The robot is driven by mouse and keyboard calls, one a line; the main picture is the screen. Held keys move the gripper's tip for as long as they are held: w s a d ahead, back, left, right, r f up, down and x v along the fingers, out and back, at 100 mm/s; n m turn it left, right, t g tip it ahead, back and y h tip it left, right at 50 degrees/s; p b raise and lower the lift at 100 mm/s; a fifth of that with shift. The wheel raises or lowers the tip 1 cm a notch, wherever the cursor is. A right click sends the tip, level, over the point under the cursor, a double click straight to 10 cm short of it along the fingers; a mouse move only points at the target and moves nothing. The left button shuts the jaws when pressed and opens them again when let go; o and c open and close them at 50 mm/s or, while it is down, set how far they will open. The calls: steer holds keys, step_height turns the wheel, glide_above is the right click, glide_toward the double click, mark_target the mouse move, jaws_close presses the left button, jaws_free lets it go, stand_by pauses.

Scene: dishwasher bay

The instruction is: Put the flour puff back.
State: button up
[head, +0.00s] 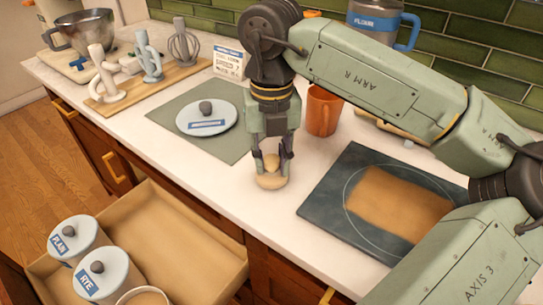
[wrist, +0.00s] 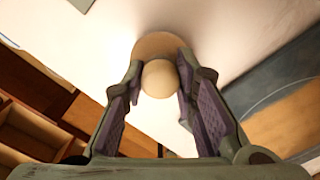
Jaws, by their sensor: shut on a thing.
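The flour puff (head: 270,180) is a beige, rounded pad with a ball-shaped knob on top. My gripper (head: 271,157) points down over the white counter, its fingers shut on the puff's knob. In the wrist view the knob (wrist: 160,78) is between the fingertips (wrist: 158,72), with the wider pad (wrist: 155,45) beyond it. The puff is upright, at or just above the counter between the green mat and the dark board; I cannot tell whether it touches. A canister labelled FLOUR (head: 375,24) stands at the back, partly hidden by my arm.
A white lid (head: 207,117) lies on the green mat (head: 178,108). The dark board (head: 325,190) bears a tan sheet (head: 400,203). An orange mug (head: 322,112) stands behind my gripper. The open drawer (head: 195,255) holds PLAIN (head: 80,240) and RYE (head: 108,275) canisters and an open one (head: 145,298).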

mark_target(271, 159)
steer(key=shift+f, duration=0.2)
steer(key=o, duration=1)
steer(key=shift+r, duration=0.15)
steer(key=shift+r, duration=0.25)
step_height(271, 159, up, 12)
steer(key=b, duration=0.1)
steer(key=shift+f, duration=0.15)
